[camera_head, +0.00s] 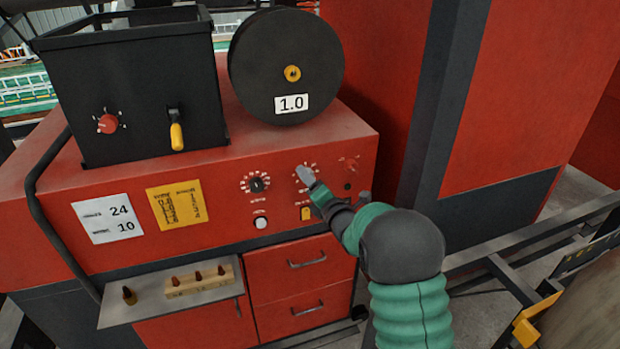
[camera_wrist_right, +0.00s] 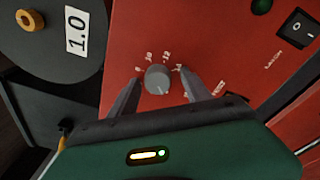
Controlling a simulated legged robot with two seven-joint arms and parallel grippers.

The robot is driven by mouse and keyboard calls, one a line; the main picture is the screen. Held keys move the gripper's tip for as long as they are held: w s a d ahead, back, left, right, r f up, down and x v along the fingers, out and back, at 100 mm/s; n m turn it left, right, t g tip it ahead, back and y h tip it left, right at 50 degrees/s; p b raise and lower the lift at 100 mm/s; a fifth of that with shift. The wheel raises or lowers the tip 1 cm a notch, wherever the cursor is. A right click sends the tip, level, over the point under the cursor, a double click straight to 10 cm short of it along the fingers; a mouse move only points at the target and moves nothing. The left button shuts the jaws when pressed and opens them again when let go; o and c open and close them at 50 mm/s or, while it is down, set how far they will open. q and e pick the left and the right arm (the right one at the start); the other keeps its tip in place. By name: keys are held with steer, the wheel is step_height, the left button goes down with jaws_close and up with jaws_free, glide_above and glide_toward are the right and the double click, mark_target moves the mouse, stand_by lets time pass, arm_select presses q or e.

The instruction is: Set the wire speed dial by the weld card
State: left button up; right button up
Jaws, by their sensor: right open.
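The white weld card (camera_head: 108,219) on the red machine front reads 24 on its upper line and 10 on its lower line. A grey round dial (camera_wrist_right: 157,80) with printed numbers around it is in the right wrist view; 10 and 12 stand near its top. My right gripper (camera_wrist_right: 158,92) is open, one finger on each side of this dial; contact is not clear. My left gripper is not in view.
A yellow card (camera_head: 177,205) is right of the white card. A black spool (camera_head: 286,66) marked 1.0 and a black box (camera_head: 135,85) with a red knob (camera_head: 107,124) stand on top. A shelf (camera_head: 130,312) juts out below. A rocker switch (camera_wrist_right: 298,28) shows in the wrist view.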

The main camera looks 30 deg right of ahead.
steer(key=shift+s+d+r, duration=0.1)
steer(key=shift+s+r, duration=0.1)
steer(key=shift+s, duration=0.25)
steer(key=c, duration=0.6)
jaws_close()
arm_select(q)
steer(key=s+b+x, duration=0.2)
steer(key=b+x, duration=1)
steer(key=b, duration=0.1)
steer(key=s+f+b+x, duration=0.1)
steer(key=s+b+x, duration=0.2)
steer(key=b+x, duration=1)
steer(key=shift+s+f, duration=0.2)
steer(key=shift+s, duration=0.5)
arm_select(e)
steer(key=n+h, duration=0.1)
steer(key=n, duration=1)
steer(key=n+h, duration=0.1)
steer(key=n, duration=1)
steer(key=a+n+h, duration=0.1)
steer(key=n, duration=1.1)
steer(key=shift+w+a+g, duration=0.1)
steer(key=shift+w+g, duration=0.05)
steer(key=shift+g, duration=0.15)
